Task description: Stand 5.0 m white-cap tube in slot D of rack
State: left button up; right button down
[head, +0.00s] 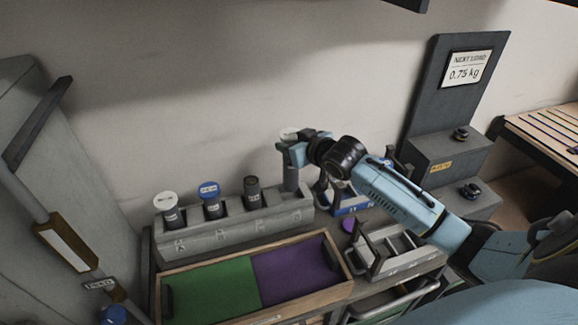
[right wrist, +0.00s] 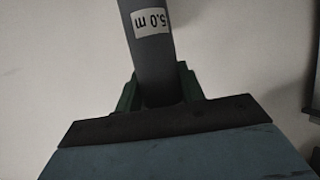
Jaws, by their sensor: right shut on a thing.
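My right gripper (head: 296,152) is shut on a grey tube (head: 291,178) with a white cap (head: 289,133). The tube is upright over the right end of the grey rack (head: 235,234); I cannot tell whether its lower end is inside the slot. In the right wrist view the held tube (right wrist: 151,50) carries a "5.0 m" label, upside down, between my right fingers (right wrist: 160,92). Other tubes stand in the rack: a white-capped one (head: 169,214), a blue-capped one (head: 211,205) and a dark-capped one (head: 253,196). The rack's letters are too blurred to read. My left gripper is not in view.
A wooden tray (head: 345,281) with green and purple halves lies before the rack. A grey frame (head: 392,256) stands right of it. A dark stepped stand (head: 450,150) with a "0.75 kg" sign is behind right. The wall is close behind the rack.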

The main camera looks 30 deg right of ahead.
notch_tip(320, 180, down, 5)
jog(key=shift+w+f, duration=0.1)
jog(key=shift+w, duration=0.05)
dwell(0.4)
jog(key=c, duration=0.9)
grip_release()
jog(key=shift+f, duration=0.15)
jog(key=v, duration=1.2)
